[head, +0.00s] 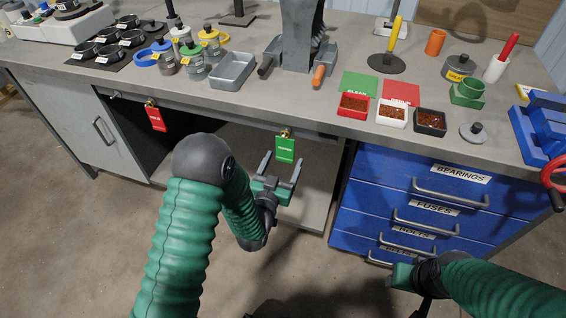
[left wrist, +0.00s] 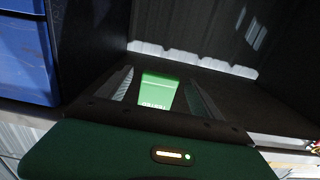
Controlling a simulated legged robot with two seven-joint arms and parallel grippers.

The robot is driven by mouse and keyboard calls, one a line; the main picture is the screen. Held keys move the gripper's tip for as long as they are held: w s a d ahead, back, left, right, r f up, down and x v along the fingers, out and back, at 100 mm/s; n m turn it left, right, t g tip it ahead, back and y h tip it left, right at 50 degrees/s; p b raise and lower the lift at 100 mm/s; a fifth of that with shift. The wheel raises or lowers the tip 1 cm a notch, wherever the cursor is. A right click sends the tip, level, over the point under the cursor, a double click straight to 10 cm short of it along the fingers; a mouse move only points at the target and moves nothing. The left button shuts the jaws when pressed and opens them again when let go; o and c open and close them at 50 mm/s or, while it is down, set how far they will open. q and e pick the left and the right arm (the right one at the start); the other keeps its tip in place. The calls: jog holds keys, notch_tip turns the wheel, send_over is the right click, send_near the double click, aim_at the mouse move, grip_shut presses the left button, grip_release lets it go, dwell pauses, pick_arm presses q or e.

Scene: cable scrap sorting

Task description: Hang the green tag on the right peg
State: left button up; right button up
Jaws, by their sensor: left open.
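The green tag (head: 285,149) hangs upright below the workbench's front edge, with a brass-coloured fitting (head: 285,133) at its top. It appears to hang on the peg there, but the exact contact is too small to tell. My left gripper (head: 279,168) is open just below and in front of the tag, fingers pointing up towards it. In the left wrist view the tag (left wrist: 158,90) shows between the two spread fingers, with a gap on each side. My right gripper (head: 398,276) is low at the right, in front of the drawers; its jaws are unclear.
A red tag (head: 156,118) hangs further left along the bench edge. Blue drawers (head: 385,205) stand to the right of the open bay under the bench. The benchtop (head: 330,105) above carries trays, a vise and tools. Open floor lies in front.

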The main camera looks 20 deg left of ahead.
pick_arm(q)
jog(key=s+a+g+p, duration=0.25)
jog(key=s+g, duration=1.25)
jog(key=s, duration=0.9)
jog(key=w+p+v, duration=0.2)
jog(key=p+v, duration=0.9)
jog(key=w+d+r+p+v, duration=0.1)
jog(key=w+p+v, duration=0.1)
jog(key=p+v, duration=1)
jog(key=shift+w+a+r+n+y, duration=0.3)
jog(key=shift+w, duration=0.05)
